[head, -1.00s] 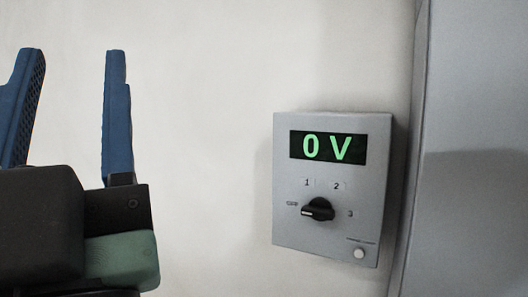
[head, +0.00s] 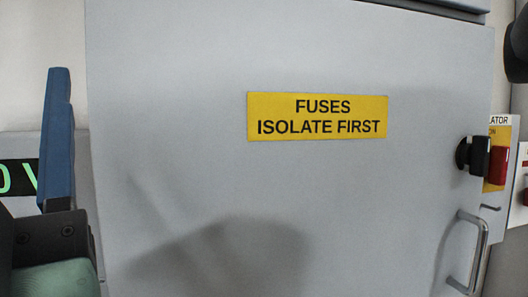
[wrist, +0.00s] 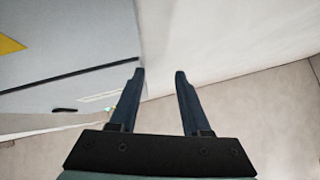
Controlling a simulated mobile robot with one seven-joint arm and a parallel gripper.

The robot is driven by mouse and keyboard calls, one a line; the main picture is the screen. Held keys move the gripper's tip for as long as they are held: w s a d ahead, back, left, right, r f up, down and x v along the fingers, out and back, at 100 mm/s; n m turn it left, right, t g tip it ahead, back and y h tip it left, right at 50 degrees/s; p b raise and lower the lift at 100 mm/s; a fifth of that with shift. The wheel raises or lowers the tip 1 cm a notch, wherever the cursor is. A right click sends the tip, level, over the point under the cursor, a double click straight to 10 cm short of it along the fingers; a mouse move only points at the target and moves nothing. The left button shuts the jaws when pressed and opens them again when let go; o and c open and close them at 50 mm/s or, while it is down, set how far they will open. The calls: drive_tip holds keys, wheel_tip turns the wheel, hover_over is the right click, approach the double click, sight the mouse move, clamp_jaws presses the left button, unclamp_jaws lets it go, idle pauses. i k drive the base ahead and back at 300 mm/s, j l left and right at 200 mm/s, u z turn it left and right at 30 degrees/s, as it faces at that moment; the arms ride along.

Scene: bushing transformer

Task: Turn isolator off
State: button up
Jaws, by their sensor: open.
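The isolator switch shows at the right of the head view, beside the grey cabinet door. It has a red handle (head: 499,166) with a black part (head: 473,156) to its left. Behind it is a yellow plate (head: 498,134), partly hidden, with "ATOR" above it and "ON" on it. My gripper (wrist: 159,76) is open and empty in the wrist view, near the cabinet's edge and a pale wall. In the head view only one blue finger shows, at the far left, well away from the isolator.
The grey cabinet door (head: 300,200) fills the middle. It bears a yellow sign (head: 317,117) reading "FUSES ISOLATE FIRST" and a metal handle (head: 468,252) below the isolator. A green voltage display (head: 18,178) is partly hidden behind my gripper. Floor (wrist: 275,120) shows at right in the wrist view.

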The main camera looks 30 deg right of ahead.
sight(499, 157)
drive_tip(key=z, duration=1.65)
drive_tip(key=l+z, duration=0.15)
drive_tip(key=i+l+z, duration=0.15)
drive_tip(key=l, duration=0.25)
drive_tip(key=i+l+u, duration=0.1)
drive_tip(key=l, duration=0.35)
drive_tip(key=i+l+u, duration=0.1)
drive_tip(key=l, duration=0.35)
